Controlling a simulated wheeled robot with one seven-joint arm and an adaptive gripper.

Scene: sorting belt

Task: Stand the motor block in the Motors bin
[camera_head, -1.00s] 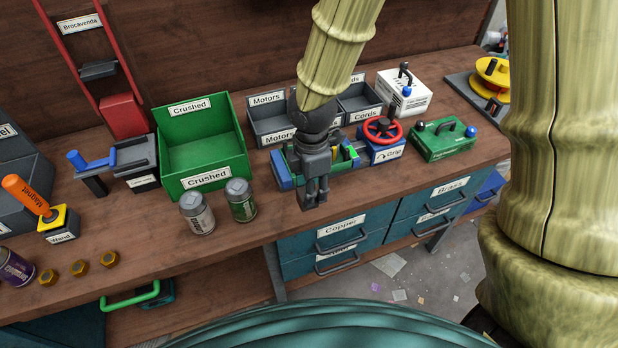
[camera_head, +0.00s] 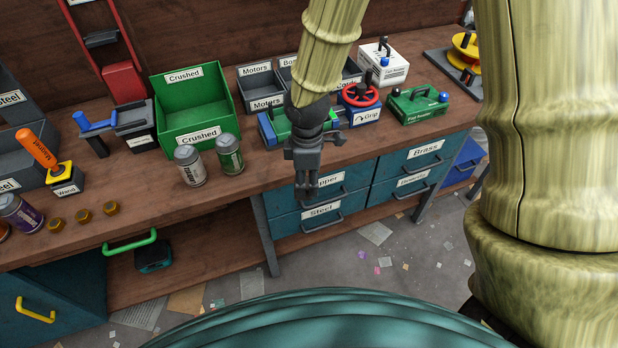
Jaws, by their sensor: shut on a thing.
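The grey Motors bin (camera_head: 279,89) stands at the back of the bench, right of the green Crushed bin. It is labelled on its back and front walls, and what I see of its floor looks empty. My gripper (camera_head: 307,196) hangs fingers down in front of the bench's front edge, before the Copper drawer, well apart from the bin. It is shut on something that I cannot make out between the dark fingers. I cannot pick out the motor block for certain in this view.
The green Crushed bin (camera_head: 203,127) and two cans (camera_head: 190,166) stand left of my gripper. A blue and green device (camera_head: 268,127) sits behind it, partly hidden. The red-wheeled Grip box (camera_head: 360,113) is to the right. My arm covers part of the neighbouring bins.

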